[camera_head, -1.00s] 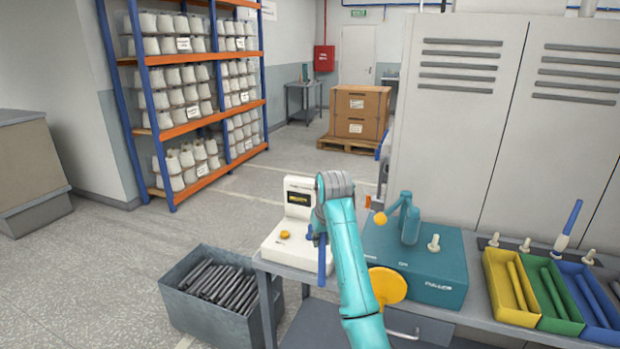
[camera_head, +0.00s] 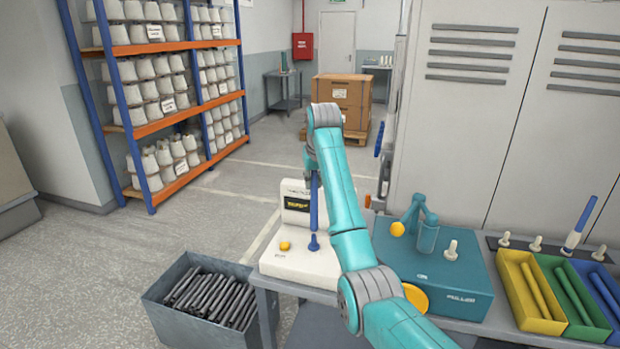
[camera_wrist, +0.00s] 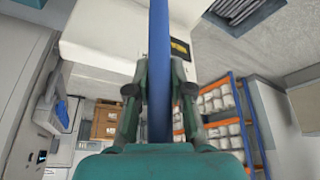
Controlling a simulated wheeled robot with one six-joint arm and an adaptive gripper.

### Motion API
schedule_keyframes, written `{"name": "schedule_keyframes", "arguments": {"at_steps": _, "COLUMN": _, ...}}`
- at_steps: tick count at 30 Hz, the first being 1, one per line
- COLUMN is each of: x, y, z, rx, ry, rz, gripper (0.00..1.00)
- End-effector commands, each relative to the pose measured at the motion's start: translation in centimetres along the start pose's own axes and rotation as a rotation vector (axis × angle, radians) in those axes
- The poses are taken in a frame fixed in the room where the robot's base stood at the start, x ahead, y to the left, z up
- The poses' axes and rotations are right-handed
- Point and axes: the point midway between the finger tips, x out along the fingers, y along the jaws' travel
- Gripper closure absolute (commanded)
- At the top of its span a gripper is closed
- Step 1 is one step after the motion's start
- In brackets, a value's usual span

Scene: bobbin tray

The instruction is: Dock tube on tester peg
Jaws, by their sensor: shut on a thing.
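A long blue tube (camera_head: 314,203) hangs upright from my gripper, in front of the white tester (camera_head: 297,262). In the wrist view my gripper (camera_wrist: 160,78) is shut on the blue tube (camera_wrist: 158,28), which runs between the two fingers. The tester has a dark display with yellow text and an orange button. A short blue peg (camera_head: 314,243) stands on the tester's right side. The tube's lower end appears just above the peg in the head view; whether it is exactly in line in depth I cannot tell. My arm hides part of the tester's right side.
A teal machine (camera_head: 455,295) with a swing arm stands right of the tester. Yellow (camera_head: 530,320), green and blue trays with tubes lie further right. A grey bin (camera_head: 160,310) of dark tubes stands on the floor at left. A bobbin rack (camera_head: 140,130) is behind.

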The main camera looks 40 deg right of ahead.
Motion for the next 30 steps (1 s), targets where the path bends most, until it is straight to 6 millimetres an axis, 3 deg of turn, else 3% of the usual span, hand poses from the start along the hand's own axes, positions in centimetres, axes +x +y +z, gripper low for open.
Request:
{"name": "schedule_keyframes", "arguments": {"at_steps": 18, "x": 4.6, "y": -0.1, "z": 1.9, "rx": -0.001, "ry": 0.0, "rz": 0.0, "gripper": 1.0}}
{"name": "schedule_keyframes", "arguments": {"at_steps": 30, "x": 4.9, "y": -0.1, "z": 2.0, "rx": -0.001, "ry": 0.001, "rz": 0.0, "gripper": 1.0}}
